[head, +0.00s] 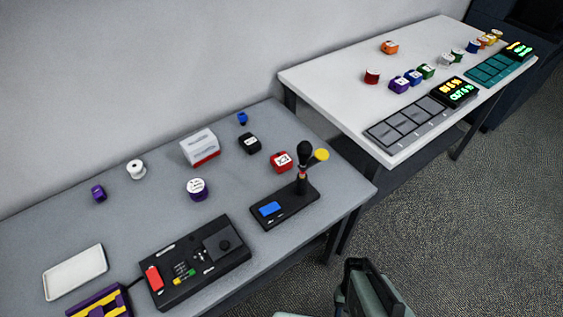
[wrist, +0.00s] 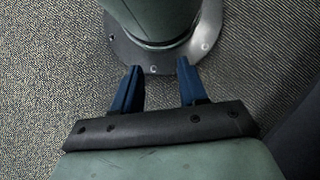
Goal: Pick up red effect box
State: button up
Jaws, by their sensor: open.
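The red effect box (head: 282,161) is a small red block with a white label on top. It sits on the near grey table (head: 60,222), behind the black stand with the blue screen. Another small dark red item (head: 372,77) stands on the far white table; it looks like a spool or box, and I cannot tell which. My gripper (wrist: 158,84) is open and empty in the wrist view, with its blue fingers apart above the carpet and my own base. In the head view, part of my arm shows at the bottom, away from both tables.
Around the red box are the black stand (head: 285,206) with an upright knob and yellow disc, a black box (head: 249,143) and a white-and-red carton (head: 200,147). A black control panel (head: 195,262) lies in front. The white table (head: 330,82) holds several coloured boxes and spools.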

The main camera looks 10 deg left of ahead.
jog(key=shift+o, duration=0.4)
jog(key=o, duration=0.8)
jog(key=shift+o, duration=0.2)
